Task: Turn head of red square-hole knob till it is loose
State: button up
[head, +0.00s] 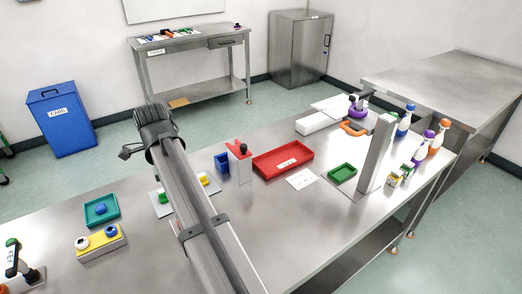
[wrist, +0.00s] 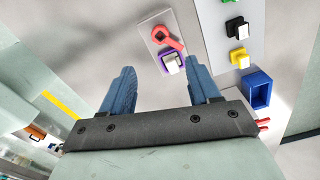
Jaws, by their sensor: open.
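I cannot tell for sure which hole the red piece has. My gripper (wrist: 162,75) shows two blue fingers spread apart with nothing between them. The plate lies beyond the fingertips, nearer the right finger, and the red piece is apart from them. In the head view my arm covers this area, and I cannot make out the red piece.
Beside it is another grey plate (wrist: 223,25) with green, black and yellow fittings. A blue open box (wrist: 258,90) stands right of my gripper.

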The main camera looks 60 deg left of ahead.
jog(key=w+d+r, duration=0.2)
jog(key=w, duration=0.6)
jog(key=w+d+r+m, duration=0.1)
jog(key=w+d, duration=0.2)
jog(key=w, duration=0.5)
jog(key=w+d+r+t, duration=0.1)
jog(key=w+d+r, duration=0.1)
jog(key=w, duration=0.6)
jog(key=shift+w+d+r+m+y, duration=0.2)
jog(key=shift+d+r+m+y, duration=0.1)
jog(key=shift+d+r+y, duration=0.1)
jog(key=s+a+f+n, duration=0.2)
jog(key=s, duration=0.6)
jog(key=s+a+f+n, duration=0.1)
jog(key=s+a+f, duration=0.15)
jog(key=s, duration=0.55)
jog(key=s+a+f+n, duration=0.1)
jog(key=s+a+n, duration=0.15)
jog(key=s, duration=0.55)
jog(key=f+n, duration=0.1)
jog(key=f, duration=0.3)
jog(key=f+n, duration=0.1)
jog(key=f, duration=0.4)
jog(key=f+n+g, duration=0.1)
jog(key=f, duration=0.4)
jog(key=shift+s+a+f+n+h, duration=0.2)
jog(key=shift+a+n+h, duration=0.15)
jog(key=shift+h, duration=0.05)
jog(key=c, duration=1)
